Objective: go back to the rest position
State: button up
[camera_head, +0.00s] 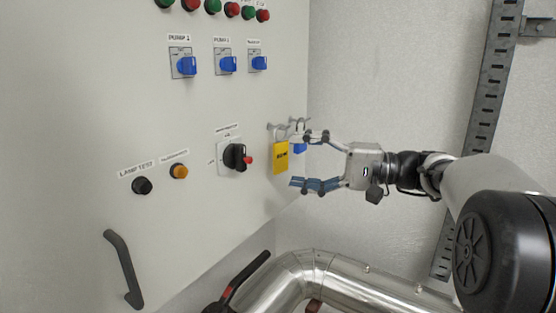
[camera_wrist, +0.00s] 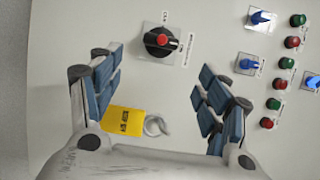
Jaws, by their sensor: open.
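My gripper (camera_head: 308,160) is open and stands off the right edge of the white control panel, its fingers pointing left toward the panel. In the wrist view its two blue-padded fingers (camera_wrist: 155,95) are spread wide with nothing held between them. A yellow tag (camera_head: 281,157) hangs on the panel near the fingers; it also shows in the wrist view (camera_wrist: 122,122), beside a grey ring or hook. The upper finger partly overlaps the hooks and a blue item (camera_head: 300,148) in the head view. I cannot tell the exact gap between fingers and tag.
The panel carries a black and red rotary switch (camera_head: 236,157), blue switches (camera_head: 226,64), lamp buttons (camera_head: 179,171) and a black handle (camera_head: 124,268). Silver pipework (camera_head: 310,272) runs below my arm. A perforated metal rail (camera_head: 484,110) stands on the wall behind.

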jog(key=shift+s+d, duration=0.2)
jog(key=shift+d, duration=0.4)
